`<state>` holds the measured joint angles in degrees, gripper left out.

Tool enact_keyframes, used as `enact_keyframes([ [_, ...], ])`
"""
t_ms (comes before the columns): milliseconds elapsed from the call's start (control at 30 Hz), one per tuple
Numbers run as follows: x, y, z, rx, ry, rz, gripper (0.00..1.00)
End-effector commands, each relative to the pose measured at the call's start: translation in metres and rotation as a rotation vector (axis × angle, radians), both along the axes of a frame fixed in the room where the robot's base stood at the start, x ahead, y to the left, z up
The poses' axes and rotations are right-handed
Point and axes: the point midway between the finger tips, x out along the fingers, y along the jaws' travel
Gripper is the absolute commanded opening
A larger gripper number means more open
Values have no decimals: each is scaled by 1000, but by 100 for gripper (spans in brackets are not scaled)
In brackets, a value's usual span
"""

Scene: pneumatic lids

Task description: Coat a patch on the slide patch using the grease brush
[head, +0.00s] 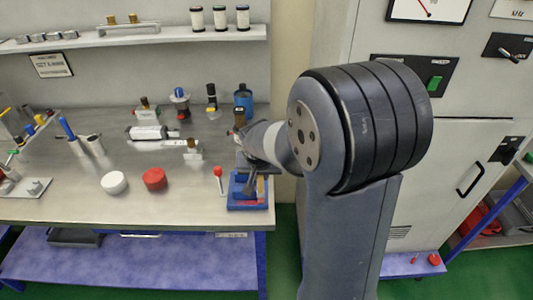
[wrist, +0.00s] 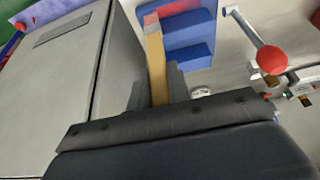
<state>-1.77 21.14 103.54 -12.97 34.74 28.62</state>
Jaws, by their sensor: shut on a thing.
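My gripper (wrist: 158,84) is shut on a flat tan stick, which I take to be the grease brush (wrist: 155,58). It has a reddish end. In the wrist view it overlaps a blue stepped block (wrist: 190,35). I cannot tell whether the brush touches that block. In the head view my gripper (head: 254,180) is over the same blue block (head: 238,194) at the bench's front right corner, and the tan brush (head: 261,187) shows there. I cannot pick out the slide patch for certain.
A red-knobbed lever (head: 218,173) stands just left of the blue block. A red lid (head: 155,178) and a white lid (head: 114,182) lie farther left. Small fixtures and a blue bottle (head: 243,96) stand behind. A grey cabinet (head: 450,165) rises at right.

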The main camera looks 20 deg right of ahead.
Motion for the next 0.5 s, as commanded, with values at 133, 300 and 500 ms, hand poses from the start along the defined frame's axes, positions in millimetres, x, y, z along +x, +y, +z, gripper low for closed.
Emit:
enact_keyframes([
  [133,1,-1,27,1,-2,1,0],
  [300,2,-2,42,2,-3,1,0],
  [500,4,-3,60,1,-3,3,0],
])
